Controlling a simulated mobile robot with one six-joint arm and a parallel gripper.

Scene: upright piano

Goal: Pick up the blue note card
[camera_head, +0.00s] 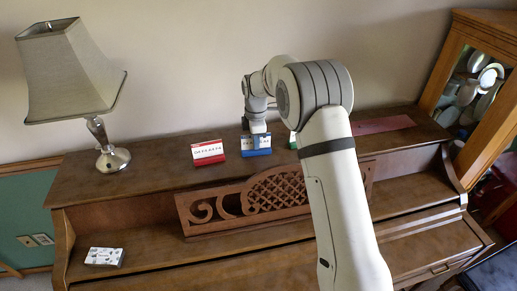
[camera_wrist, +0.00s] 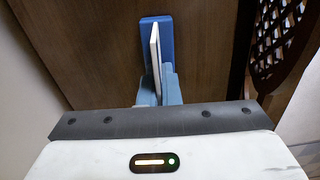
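The blue note card (camera_head: 256,150) stands on the piano top, white above with a blue lower band, partly hidden behind my gripper (camera_head: 257,133). In the wrist view the card (camera_wrist: 155,45) is seen nearly edge-on, a thin white panel with a blue base behind it. My gripper (camera_wrist: 159,88) has one grey-blue finger on each side of the card's near end. The fingers are close together and appear to press on it. The card looks still at the level of the piano top.
A red card (camera_head: 208,153) stands to the left, and a green card (camera_head: 292,141) is mostly hidden behind my arm. A lamp (camera_head: 112,157) stands further left. The carved music rack (camera_head: 270,193) is just in front. A small white box (camera_head: 104,256) lies on the lower ledge.

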